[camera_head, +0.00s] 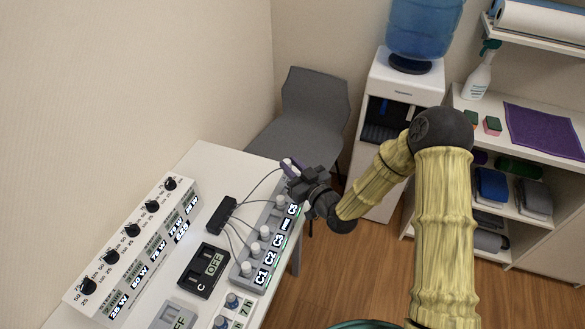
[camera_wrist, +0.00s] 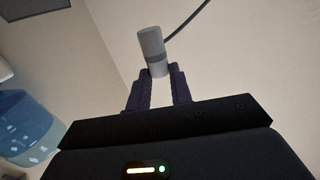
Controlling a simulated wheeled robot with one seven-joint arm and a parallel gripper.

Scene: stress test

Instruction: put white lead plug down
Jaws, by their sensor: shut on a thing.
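My gripper (camera_head: 291,168) is above the far end of the white table. In the wrist view its two dark purple fingers (camera_wrist: 159,76) are shut on the white lead plug (camera_wrist: 151,45), a pale grey-white cylinder with a darker band. A dark lead runs from the plug to the upper right. In the head view the plug is tiny at the fingertips and mostly hard to make out. Below the gripper is a grey strip (camera_head: 241,283) labelled C1, C2, C3 and more, with pale plugs or knobs along it. Part of the strip's far end is hidden near my gripper.
A black box (camera_head: 221,215) with thin leads lies left of the strip. A black OFF switch box (camera_head: 204,270) and a white dial panel (camera_head: 130,255) stand on the table (camera_head: 205,160). A grey chair (camera_head: 300,125) and water dispenser (camera_head: 402,92) stand behind.

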